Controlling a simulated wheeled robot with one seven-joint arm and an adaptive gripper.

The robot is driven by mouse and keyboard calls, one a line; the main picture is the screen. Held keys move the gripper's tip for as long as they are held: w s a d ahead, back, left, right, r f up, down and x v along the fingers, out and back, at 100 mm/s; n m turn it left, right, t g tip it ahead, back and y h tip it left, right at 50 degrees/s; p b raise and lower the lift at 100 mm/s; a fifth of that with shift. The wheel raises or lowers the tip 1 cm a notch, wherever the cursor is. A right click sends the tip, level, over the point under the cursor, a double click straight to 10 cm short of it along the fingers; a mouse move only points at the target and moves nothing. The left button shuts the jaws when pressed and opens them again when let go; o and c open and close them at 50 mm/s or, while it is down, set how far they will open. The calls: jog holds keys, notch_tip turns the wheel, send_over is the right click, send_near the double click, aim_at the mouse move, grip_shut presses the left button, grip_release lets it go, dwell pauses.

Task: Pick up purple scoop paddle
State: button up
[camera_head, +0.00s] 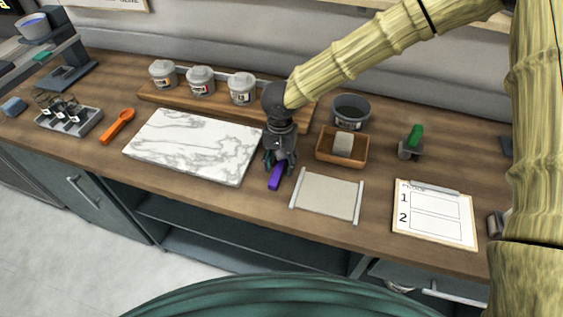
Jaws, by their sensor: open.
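The purple scoop paddle (276,178) lies on the wooden counter, between the white marble slab and a beige mat. Its near end shows clearly, and its far end is hidden under my gripper. My gripper (279,161) points down over the paddle's far end, with its fingers apart around or just above it. I cannot tell whether the fingers touch the paddle.
The marble slab (190,148) lies close on the left, and the beige mat with pale side bars (327,196) close on the right. A wooden tray with a pale block (328,154) and a dark bowl (350,110) stand behind right. An orange spoon (118,125) lies far left.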

aim_at(281, 165)
jog(key=shift+w+f, duration=0.1)
jog(key=shift+w, duration=0.05)
jog(key=shift+s, duration=0.2)
jog(key=c, duration=0.5)
jog(key=shift+w, duration=0.1)
grip_shut()
jog(key=shift+r, duration=0.2)
jog(key=shift+r, duration=0.25)
jog(key=r, duration=0.1)
jog(key=r+b, duration=0.1)
jog(key=shift+s+d+r, duration=0.1)
jog(key=shift+s+r, duration=0.1)
jog(key=shift+r, duration=0.2)
jog(key=s+d+b, duration=0.1)
jog(key=s, duration=0.4)
jog(key=s+d+r+b, duration=0.1)
jog(key=s, duration=0.4)
jog(key=s+d+b, duration=0.1)
jog(key=s+d, duration=0.1)
jog(key=s, duration=0.3)
jog(key=shift+r+b, duration=0.25)
jog(key=shift+b, duration=0.1)
jog(key=shift+c, duration=2.2)
grip_release()
